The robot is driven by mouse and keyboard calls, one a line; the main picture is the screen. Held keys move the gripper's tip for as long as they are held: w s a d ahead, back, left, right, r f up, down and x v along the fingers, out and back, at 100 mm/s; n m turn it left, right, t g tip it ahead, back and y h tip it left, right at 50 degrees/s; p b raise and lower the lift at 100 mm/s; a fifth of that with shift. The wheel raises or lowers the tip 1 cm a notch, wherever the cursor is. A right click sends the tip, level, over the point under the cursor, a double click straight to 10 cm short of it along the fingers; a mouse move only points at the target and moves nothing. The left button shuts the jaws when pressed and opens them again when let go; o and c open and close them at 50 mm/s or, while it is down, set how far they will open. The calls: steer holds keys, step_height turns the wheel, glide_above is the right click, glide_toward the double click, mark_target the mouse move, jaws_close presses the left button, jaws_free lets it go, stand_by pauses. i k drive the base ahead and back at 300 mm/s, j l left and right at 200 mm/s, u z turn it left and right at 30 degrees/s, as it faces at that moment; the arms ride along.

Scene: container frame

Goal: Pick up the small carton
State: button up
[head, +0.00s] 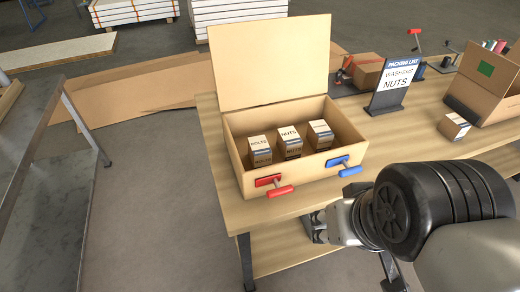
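Three small cartons stand side by side inside an open cardboard box (228,52) on the table: a left carton (259,150) marked BOLTS, a middle carton (290,141) marked NUTS, and a right carton (320,134) whose print is too small to read. Another small carton (454,127) stands on the table at the right, outside the box. My gripper (316,228) is partly visible in front of the table's near edge, below the box and apart from the cartons. My arm hides much of it, and its opening is unclear.
A packing-list sign (394,84) reading WASHERS and NUTS stands behind right. A larger open box (481,86) is at far right. Bare tabletop (410,138) lies between. A metal-framed bench (45,170) stands left.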

mark_target(260, 154)
steer(key=i+j+z, duration=0.2)
steer(key=j, duration=0.3)
steer(key=i+j+z, duration=0.2)
steer(key=j, duration=0.35)
steer(key=j+z, duration=0.2)
steer(key=j, duration=0.35)
steer(key=i+j+z, duration=0.15)
steer(key=j, duration=0.45)
steer(key=k+l, duration=0.05)
